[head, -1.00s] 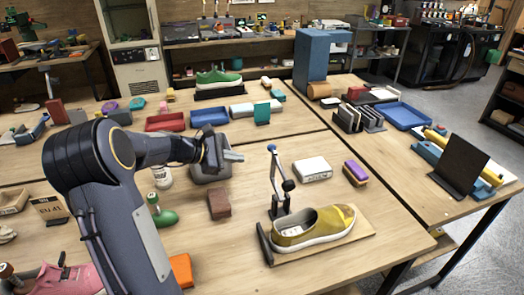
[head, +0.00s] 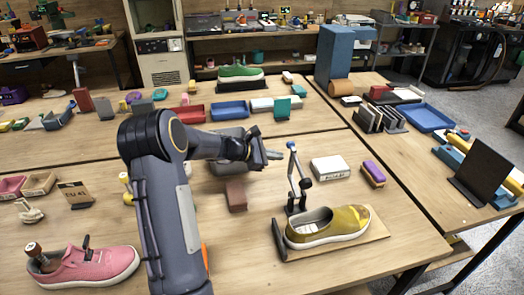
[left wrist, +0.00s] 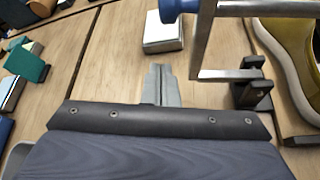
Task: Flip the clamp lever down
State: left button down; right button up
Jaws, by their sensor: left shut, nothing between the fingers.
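The clamp (head: 297,207) stands at the back edge of the wooden board (head: 372,231) that bears a yellow sneaker (head: 340,222). Its lever (head: 294,170) points up, with a blue knob (head: 291,145) on top. My left gripper (head: 274,155) is shut and empty, just left of the knob in the head view, with a small gap showing. In the left wrist view, my shut fingertips (left wrist: 161,72) point at the table beside the lever. The blue knob (left wrist: 176,8) and the clamp base (left wrist: 252,88) show there to the right. My right gripper is out of view.
A white box (head: 330,168) and a purple-topped brush (head: 374,172) lie behind the sneaker. A brown block (head: 236,195) lies left of the clamp, below my forearm. A pink sneaker (head: 85,264) is at the front left. Bare table lies around the board.

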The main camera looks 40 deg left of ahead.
pick_arm(q)
jog(key=d+r+p, duration=0.2)
jog(key=r, duration=0.1)
jog(key=shift+w+r, duration=0.15)
jog(key=shift+w, duration=0.05)
dwell(0.3)
jog(key=s+d+m+t+y+b, duration=0.2)
jog(key=s+d+m+t+b, duration=0.5)
jog(key=b, duration=3.5)
jog(key=s+d+m, duration=0.5)
jog(key=s+d, duration=0.1)
jog(key=d, duration=0.2)
jog(key=shift+s+d+r+t, duration=0.15)
jog(key=shift+d+r+t, duration=0.05)
jog(key=shift+t, duration=0.2)
